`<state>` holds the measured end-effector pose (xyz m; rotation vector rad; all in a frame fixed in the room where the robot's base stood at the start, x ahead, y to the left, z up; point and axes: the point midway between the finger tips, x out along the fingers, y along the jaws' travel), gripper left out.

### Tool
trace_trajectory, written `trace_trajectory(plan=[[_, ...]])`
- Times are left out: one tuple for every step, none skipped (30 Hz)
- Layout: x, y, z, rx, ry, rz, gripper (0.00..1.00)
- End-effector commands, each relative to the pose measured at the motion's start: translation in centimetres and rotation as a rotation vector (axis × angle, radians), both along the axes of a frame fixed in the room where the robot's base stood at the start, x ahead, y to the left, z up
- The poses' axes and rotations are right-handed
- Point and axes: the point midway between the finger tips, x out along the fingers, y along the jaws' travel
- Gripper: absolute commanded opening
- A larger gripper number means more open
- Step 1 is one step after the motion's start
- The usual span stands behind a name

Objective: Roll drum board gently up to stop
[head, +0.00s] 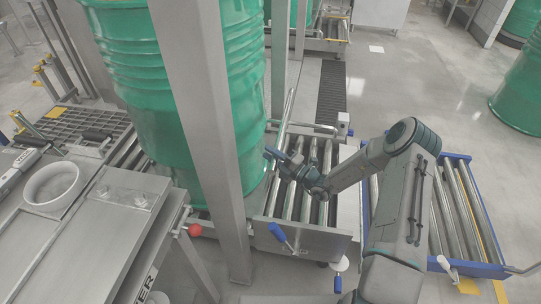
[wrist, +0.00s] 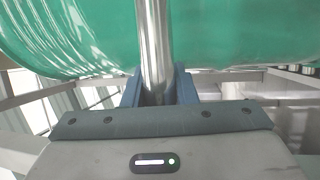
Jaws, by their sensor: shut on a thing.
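A large green ribbed drum (head: 130,85) stands upright at left, partly hidden behind a grey steel post. My gripper (head: 270,154) is beside the drum's right side, above the roller conveyor (head: 318,160). In the wrist view my gripper (wrist: 158,92) is shut on a shiny metal bar (wrist: 154,45), with a blue finger on each side. The bar crosses in front of the green drum (wrist: 240,32), which fills the top of that view. In the head view the bar (head: 287,112) rises at a slant near the drum. The drum's base and any stop are hard to make out.
A grey steel post (head: 205,110) stands in front of the drum. A blue-framed roller cart (head: 478,205) is at right. A steel bench (head: 85,225) with a white bowl (head: 52,187) and a red knob (head: 195,230) is at left. Open floor lies at upper right.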

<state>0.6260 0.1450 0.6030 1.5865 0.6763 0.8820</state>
Motion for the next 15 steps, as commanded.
trace_trajectory(plan=[[-0.06, 0.1, -0.08, -0.001, 0.002, 0.001, 0.0], [-0.05, 0.1, -0.07, -0.001, 0.002, 0.001, 0.0], [-0.03, 0.16, -0.08, -0.001, 0.002, 0.001, 0.0], [-0.03, 0.19, -0.09, -0.001, 0.002, 0.0, 0.0], [-0.01, 0.19, -0.1, -0.001, 0.002, 0.0, 0.0], [-0.01, 0.19, -0.1, -0.001, 0.002, 0.0, 0.0], [-0.01, 0.19, -0.1, -0.001, 0.002, 0.0, 0.0], [-0.01, 0.19, -0.1, -0.001, 0.002, 0.0, 0.0], [-0.01, 0.19, -0.11, -0.001, 0.002, 0.0, 0.0], [-0.01, 0.19, -0.11, -0.001, 0.002, 0.0, 0.0], [-0.01, 0.19, -0.11, -0.001, 0.002, 0.0, 0.0], [-0.01, 0.19, -0.11, -0.001, 0.002, 0.0, 0.0], [-0.01, 0.18, -0.11, -0.001, 0.002, 0.0, 0.0], [-0.01, 0.18, -0.11, -0.001, 0.002, 0.0, 0.0], [-0.01, 0.18, -0.11, -0.001, 0.002, 0.0, 0.28]])
